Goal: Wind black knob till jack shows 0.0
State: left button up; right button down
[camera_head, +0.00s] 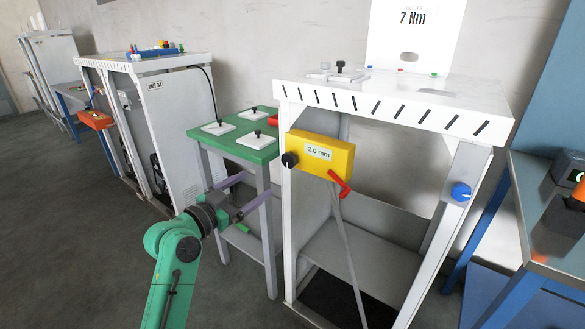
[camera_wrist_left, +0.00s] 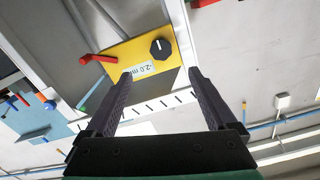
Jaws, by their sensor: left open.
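The yellow jack (camera_head: 335,165) is mounted on the front of the white frame, and its display (camera_head: 318,152) reads -2.0 mm. The black knob (camera_head: 290,160) is on its left end, and a red lever (camera_head: 340,184) is on its right. My left gripper (camera_head: 256,184) is open and empty, to the lower left of the knob and apart from it. In the left wrist view the knob (camera_wrist_left: 161,48) appears just beyond and between the open fingertips (camera_wrist_left: 160,74), with a white pointer mark on its face. My right gripper is not in view.
A green-topped table (camera_head: 240,134) with white plates and black knobs stands left of the white frame (camera_head: 400,105). A blue knob (camera_head: 461,192) sits on the frame's right post. A workbench (camera_head: 545,225) is at far right. A 7 Nm sign (camera_head: 412,30) stands behind.

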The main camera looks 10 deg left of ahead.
aim_at(287, 161)
pick_arm(q)
jog(key=p+x, duration=0.1)
jog(key=x, duration=0.8)
jog(key=p+x, duration=0.1)
jog(key=x, duration=0.3)
jog(key=shift+w+r+p, duration=0.15)
jog(key=shift+r+p, duration=0.15)
jog(key=shift+r, duration=0.1)
jog(key=shift+w+d+f, duration=0.1)
jog(key=shift+w+d, duration=0.1)
jog(key=shift+w, duration=0.15)
jog(key=c, duration=1.4)
jog(key=shift+o, duration=0.2)
jog(key=shift+n, duration=0.4)
